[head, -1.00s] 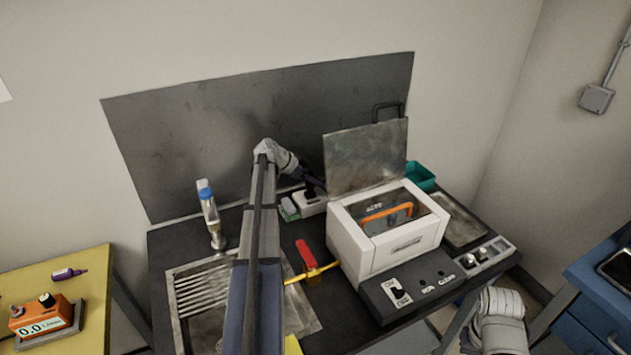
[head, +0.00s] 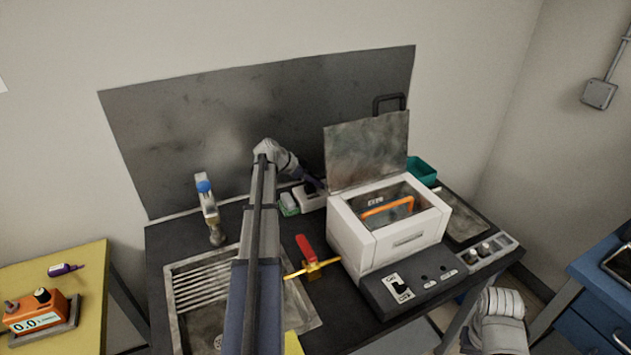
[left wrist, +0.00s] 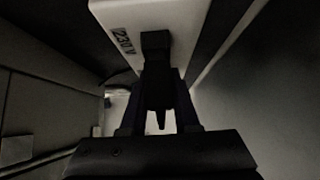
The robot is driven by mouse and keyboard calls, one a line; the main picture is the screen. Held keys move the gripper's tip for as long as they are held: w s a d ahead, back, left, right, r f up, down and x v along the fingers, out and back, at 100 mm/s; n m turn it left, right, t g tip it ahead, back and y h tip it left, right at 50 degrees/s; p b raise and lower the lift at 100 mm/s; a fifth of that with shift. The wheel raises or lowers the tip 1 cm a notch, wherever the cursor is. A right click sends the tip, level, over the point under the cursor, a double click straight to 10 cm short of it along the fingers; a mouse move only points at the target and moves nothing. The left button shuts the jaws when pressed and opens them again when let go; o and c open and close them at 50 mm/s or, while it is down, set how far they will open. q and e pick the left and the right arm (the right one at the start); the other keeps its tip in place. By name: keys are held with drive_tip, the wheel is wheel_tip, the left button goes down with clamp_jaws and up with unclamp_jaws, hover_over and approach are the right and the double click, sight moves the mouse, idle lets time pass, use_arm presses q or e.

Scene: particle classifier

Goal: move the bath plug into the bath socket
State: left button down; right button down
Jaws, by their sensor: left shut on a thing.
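In the left wrist view a black plug (left wrist: 156,75) sits between the fingers of my left gripper (left wrist: 158,112), which is shut on it. A white socket box marked 230 V (left wrist: 185,25) lies just beyond, and the plug's far end overlaps its face. I cannot tell whether the plug is touching it or seated. In the head view my left gripper (head: 317,184) is beside a small white box (head: 308,199), behind the left rear of the white bath (head: 365,240); the plug is too small to make out there.
The bath's metal lid (head: 366,150) stands open close to my left gripper. A green-and-white block (head: 288,205) is left of the small box. A control panel (head: 405,290) is in front.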

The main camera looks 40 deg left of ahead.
use_arm(q)
drive_tip(key=shift+f+b, duration=0.4)
drive_tip(key=shift+f, duration=0.05)
drive_tip(key=c, duration=0.6)
unclamp_jaws()
drive_tip(key=p+v, duration=0.5)
drive_tip(key=v, duration=0.2)
drive_tip(key=shift+w+r, duration=0.1)
drive_tip(key=shift+s+a+r+p, duration=0.1)
drive_tip(key=shift+s+r+p, duration=0.15)
drive_tip(key=shift+p, duration=0.1)
drive_tip(key=shift+s, duration=0.1)
